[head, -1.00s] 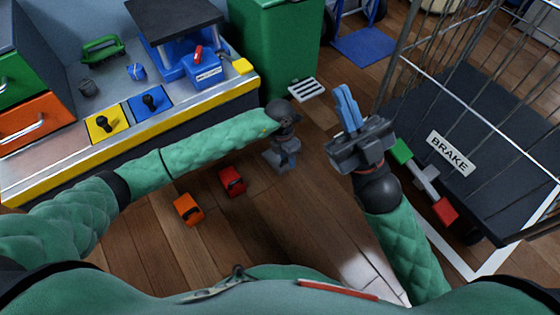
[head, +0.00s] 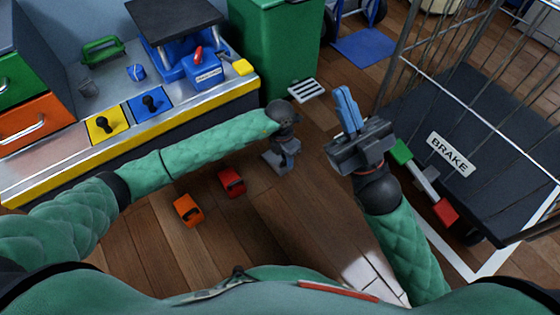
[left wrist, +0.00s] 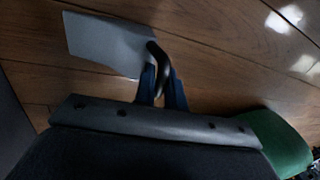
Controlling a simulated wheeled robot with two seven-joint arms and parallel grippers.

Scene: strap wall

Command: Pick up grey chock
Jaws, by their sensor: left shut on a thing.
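The grey chock (head: 272,163) is below my left gripper (head: 285,150) in the head view, left of the right arm. In the left wrist view the chock (left wrist: 105,45) shows as a pale grey block with a dark looped handle (left wrist: 159,62). The blue fingers of my left gripper (left wrist: 162,88) are shut on that handle. Part of the chock is hidden by the gripper. I cannot tell whether it touches the floor. My right gripper (head: 346,107) has its blue fingers together, with nothing between them.
A red chock (head: 232,183) and an orange chock (head: 188,210) are on the wooden floor to the left. A workbench (head: 190,125) and a green bin (head: 275,50) stand behind. A wire cart with a BRAKE label (head: 451,154) and a green-and-red pedal bar (head: 425,181) is at right.

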